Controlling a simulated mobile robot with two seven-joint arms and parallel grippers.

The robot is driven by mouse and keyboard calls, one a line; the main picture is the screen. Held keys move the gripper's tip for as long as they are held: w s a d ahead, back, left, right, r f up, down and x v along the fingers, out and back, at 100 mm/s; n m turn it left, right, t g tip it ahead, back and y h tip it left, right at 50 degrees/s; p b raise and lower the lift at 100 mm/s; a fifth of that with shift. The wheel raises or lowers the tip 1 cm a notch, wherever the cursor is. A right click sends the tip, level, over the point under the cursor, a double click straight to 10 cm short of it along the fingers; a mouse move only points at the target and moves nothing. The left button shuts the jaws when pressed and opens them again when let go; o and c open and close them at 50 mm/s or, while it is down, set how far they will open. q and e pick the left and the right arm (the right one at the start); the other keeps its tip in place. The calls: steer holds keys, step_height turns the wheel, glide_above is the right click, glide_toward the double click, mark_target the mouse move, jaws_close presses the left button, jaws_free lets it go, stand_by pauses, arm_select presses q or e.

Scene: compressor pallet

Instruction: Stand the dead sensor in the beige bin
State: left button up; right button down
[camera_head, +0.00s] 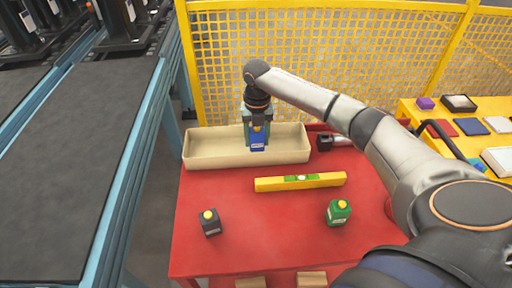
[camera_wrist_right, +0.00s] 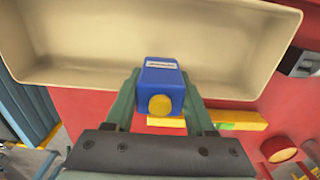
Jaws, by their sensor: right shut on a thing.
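A blue sensor (camera_head: 258,144) with a white label and a yellow cap is held by my right gripper (camera_head: 257,128). In the right wrist view the sensor (camera_wrist_right: 161,78) sits between the two green fingers, which are shut on it. The long beige bin (camera_head: 207,150) stands at the back of the red table. The sensor shows against the inside of the bin, near its front wall; I cannot tell how high it is above the floor. The bin (camera_wrist_right: 75,45) looks empty in the right wrist view. My left gripper is not in view.
A yellow level (camera_head: 268,184) lies in front of the bin. A dark block (camera_head: 210,223) and a green block (camera_head: 338,212), both yellow-capped, stand nearer on the red table (camera_head: 270,235). A dark tool (camera_head: 326,143) lies right of the bin. A yellow mesh fence (camera_head: 330,60) rises behind.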

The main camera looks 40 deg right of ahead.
mark_target(257, 148)
step_height(257, 148, down, 4)
steer(key=shift+f, duration=0.1)
steer(key=shift+f, duration=0.15)
steer(key=shift+c, duration=1.2)
jaws_free()
step_height(257, 148, up, 12)
steer(key=shift+r, duration=0.25)
